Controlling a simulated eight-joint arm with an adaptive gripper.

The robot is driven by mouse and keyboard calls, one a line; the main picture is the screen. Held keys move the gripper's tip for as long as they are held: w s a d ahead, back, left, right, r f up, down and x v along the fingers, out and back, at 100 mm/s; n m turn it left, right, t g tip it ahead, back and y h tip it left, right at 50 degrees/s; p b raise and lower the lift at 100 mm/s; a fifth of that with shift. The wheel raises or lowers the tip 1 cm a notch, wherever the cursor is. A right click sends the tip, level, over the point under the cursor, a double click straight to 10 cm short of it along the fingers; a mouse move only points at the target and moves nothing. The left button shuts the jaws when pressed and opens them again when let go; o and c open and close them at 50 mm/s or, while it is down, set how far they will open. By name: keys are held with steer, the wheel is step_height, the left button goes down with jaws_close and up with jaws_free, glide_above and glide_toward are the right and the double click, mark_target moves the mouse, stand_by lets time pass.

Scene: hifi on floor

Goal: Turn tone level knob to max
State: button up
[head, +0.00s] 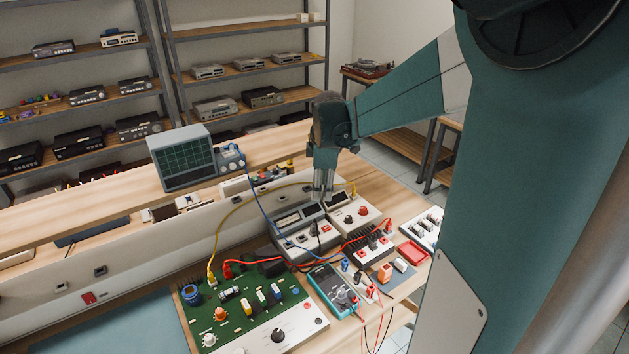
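A green circuit board (245,338) lies on the workbench at the lower middle. It carries an orange knob (220,314), a white knob (210,340) and a black knob on a light panel (278,335). Another device, a cream box (352,214) with a small display and knobs, stands further back. No label is readable, so I cannot tell which knob is the tone level. My gripper (323,192) points down above the back of the bench, near a grey-topped device (298,215) and apart from the green board's knobs. Its fingers look close together; their gap is too small to judge.
Red, yellow, blue and black cables run across the bench. A teal multimeter (333,289) lies right of the board, and a red tray (413,252) sits further right. An oscilloscope (183,157) stands at the back left. A blue-grey mat (115,328) offers free room.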

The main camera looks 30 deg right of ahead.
steer(key=w+d+f+n+g+p, duration=0.1)
steer(key=w+d+f+n, duration=0.15)
steer(key=d, duration=0.35)
steer(key=w+d+f+n+p, duration=0.1)
steer(key=d+f, duration=0.2)
steer(key=d, duration=0.3)
steer(key=n+g+y+p, duration=0.1)
steer(key=n+p, duration=0.1)
steer(key=n, duration=0.1)
glide_above(364, 208)
step_height(364, 208, down, 8)
steer(key=shift+f, duration=0.1)
steer(key=shift+d, duration=0.1)
steer(key=shift+f, duration=0.1)
steer(key=shift+f, duration=3.85)
steer(key=c, duration=0.9)
